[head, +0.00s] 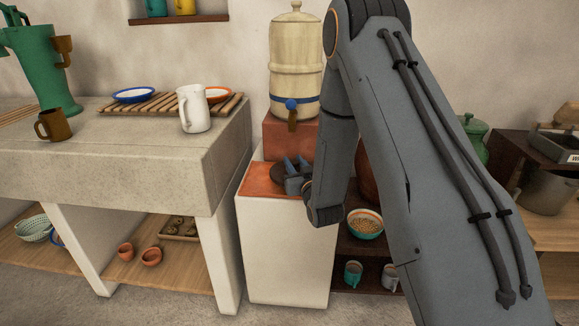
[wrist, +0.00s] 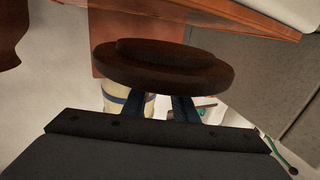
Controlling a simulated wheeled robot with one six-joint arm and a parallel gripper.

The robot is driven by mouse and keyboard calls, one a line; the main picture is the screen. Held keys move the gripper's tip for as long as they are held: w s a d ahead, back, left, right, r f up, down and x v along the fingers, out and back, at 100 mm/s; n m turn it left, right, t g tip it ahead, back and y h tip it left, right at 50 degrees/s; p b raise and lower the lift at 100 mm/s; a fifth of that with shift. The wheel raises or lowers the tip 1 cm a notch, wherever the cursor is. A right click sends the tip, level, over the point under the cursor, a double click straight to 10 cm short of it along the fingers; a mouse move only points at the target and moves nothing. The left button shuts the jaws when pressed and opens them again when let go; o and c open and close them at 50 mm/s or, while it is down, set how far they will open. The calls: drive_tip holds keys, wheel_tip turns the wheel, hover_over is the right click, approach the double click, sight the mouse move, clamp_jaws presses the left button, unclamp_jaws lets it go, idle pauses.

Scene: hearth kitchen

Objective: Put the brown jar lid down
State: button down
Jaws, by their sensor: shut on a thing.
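The brown jar lid (head: 281,172) is a dark round disc at the orange top of a white pedestal (head: 262,181). In the wrist view the lid (wrist: 165,70) fills the upper middle, with a smaller raised round part on it. My gripper (head: 296,165) is shut on the lid; its blue fingers (wrist: 169,104) meet the lid's edge in the wrist view. Part of the lid is hidden behind the fingers in the head view. I cannot tell whether the lid touches the orange top.
A cream water dispenser (head: 296,62) with a tap stands on a red block (head: 290,138) just behind. A stone counter (head: 120,150) to the left carries a white mug (head: 194,108). Shelves at right hold a bowl (head: 365,224). The orange top's front left looks clear.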

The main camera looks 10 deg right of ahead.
drive_tip(key=w, duration=0.5)
drive_tip(key=shift+a, duration=0.2)
drive_tip(key=shift+f, duration=1.7)
drive_tip(key=shift+f+b, duration=0.15)
drive_tip(key=shift+b, duration=0.15)
drive_tip(key=c, duration=1.4)
unclamp_jaws()
drive_tip(key=shift+c, duration=0.2)
